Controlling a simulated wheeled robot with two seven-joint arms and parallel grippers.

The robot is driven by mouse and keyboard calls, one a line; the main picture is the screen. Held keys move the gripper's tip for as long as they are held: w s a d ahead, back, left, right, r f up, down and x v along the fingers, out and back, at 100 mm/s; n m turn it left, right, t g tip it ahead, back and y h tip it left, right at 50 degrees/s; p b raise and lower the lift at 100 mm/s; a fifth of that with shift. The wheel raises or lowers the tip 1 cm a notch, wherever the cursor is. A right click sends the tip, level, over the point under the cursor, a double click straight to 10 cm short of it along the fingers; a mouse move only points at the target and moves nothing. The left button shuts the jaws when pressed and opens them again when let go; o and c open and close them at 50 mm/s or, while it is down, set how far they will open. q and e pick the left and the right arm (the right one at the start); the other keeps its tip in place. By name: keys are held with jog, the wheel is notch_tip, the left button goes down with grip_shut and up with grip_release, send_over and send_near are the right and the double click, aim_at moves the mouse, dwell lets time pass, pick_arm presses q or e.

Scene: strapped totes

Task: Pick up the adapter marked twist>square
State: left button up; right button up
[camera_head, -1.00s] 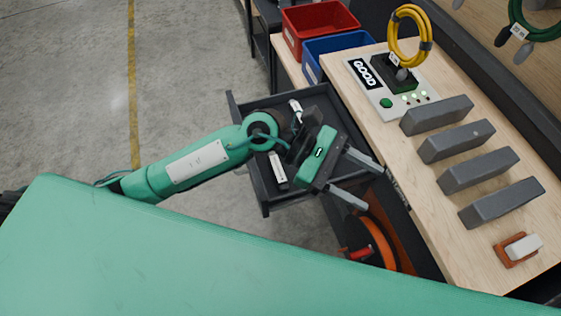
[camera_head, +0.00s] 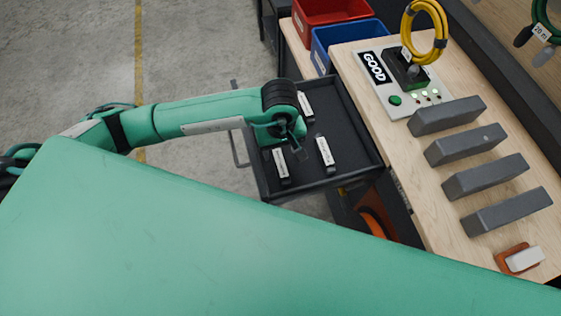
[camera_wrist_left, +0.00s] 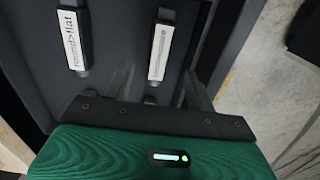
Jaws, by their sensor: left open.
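Three white-labelled adapters lie in the dark drawer (camera_head: 345,110): a back one (camera_head: 305,103), a front left one (camera_head: 280,163) and a right one (camera_head: 325,150). Their labels are too small to read in the head view. In the left wrist view one adapter reads round>flat (camera_wrist_left: 70,40). Beside it is another adapter (camera_wrist_left: 159,52), whose small print I cannot read. My left gripper (camera_head: 291,136) is over the drawer, pointing down, between the back and front left adapters. In the wrist view its open fingers (camera_wrist_left: 160,90) are spread near the unread adapter's lower end, holding nothing.
The wooden bench (camera_head: 405,150) stands right of the drawer, with several grey blocks (camera_head: 447,115), a GOOD tester (camera_head: 400,85) and a yellow cable coil (camera_head: 408,30). Red (camera_head: 325,12) and blue (camera_head: 320,52) bins stand behind the drawer. Drawer walls surround the adapters.

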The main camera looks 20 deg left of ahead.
aim_at(280, 162)
pick_arm(q)
notch_tip(280, 162, down, 2)
jog(key=shift+f, duration=0.1)
jog(key=shift+f+p, duration=0.35)
jog(key=shift+f, duration=0.05)
notch_tip(280, 162, down, 4)
jog(key=shift+f+p, duration=0.1)
jog(key=shift+p, duration=0.65)
jog(key=shift+f, duration=0.25)
pick_arm(e)
jog(key=shift+w+a+r, duration=0.15)
jog(key=shift+w+r, duration=0.1)
jog(key=shift+r, duration=0.4)
jog(key=shift+w+a+r, duration=0.1)
jog(key=shift+w+r, duration=0.15)
jog(key=shift+r, duration=0.35)
pick_arm(q)
jog(key=shift+c, duration=0.8)
jog(key=c, duration=1)
pick_arm(e)
jog(key=shift+d, duration=0.1)
pick_arm(q)
jog(key=shift+o, duration=0.2)
